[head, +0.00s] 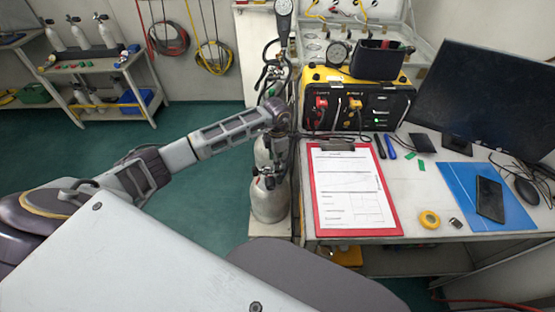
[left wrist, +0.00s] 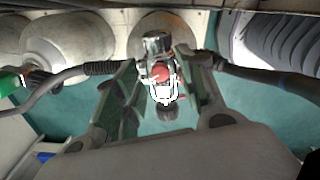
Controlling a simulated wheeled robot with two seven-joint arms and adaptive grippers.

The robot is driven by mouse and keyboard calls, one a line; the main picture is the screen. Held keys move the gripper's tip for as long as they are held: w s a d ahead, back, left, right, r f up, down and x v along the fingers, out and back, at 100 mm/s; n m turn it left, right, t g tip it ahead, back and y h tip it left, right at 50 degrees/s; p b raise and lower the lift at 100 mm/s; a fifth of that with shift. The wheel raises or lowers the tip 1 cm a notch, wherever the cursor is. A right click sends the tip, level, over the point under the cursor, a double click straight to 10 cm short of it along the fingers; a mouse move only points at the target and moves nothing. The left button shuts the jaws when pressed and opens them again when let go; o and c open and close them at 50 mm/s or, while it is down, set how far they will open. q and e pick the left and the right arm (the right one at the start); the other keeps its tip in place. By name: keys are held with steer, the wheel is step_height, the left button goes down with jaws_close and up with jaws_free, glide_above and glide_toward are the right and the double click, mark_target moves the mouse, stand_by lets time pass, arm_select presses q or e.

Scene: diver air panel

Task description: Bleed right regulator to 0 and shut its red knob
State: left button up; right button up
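Grey gas cylinders (head: 270,203) stand beside the desk in the head view, with valves, hoses and regulator parts (head: 272,80) crowded above them. My left arm reaches in from the left, and my left gripper (head: 277,116) is among these parts; its fingertips are hard to make out there. In the left wrist view, my left gripper's fingers (left wrist: 157,96) are spread on either side of a red knob (left wrist: 160,72) below a chrome valve body (left wrist: 157,42). A white bracket-like piece (left wrist: 164,96) lies just under the knob. I see no finger clearly touching the knob. My right gripper is out of view.
A yellow-and-black air panel case (head: 360,102) with red and yellow knobs stands on the desk. A red clipboard (head: 388,222) and a monitor (head: 480,95) are on the desk. Hoses (left wrist: 262,80) run close beside the gripper.

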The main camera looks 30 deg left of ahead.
arm_select(q)
steer(key=shift+f, duration=0.1)
jaws_close()
stand_by(0.3)
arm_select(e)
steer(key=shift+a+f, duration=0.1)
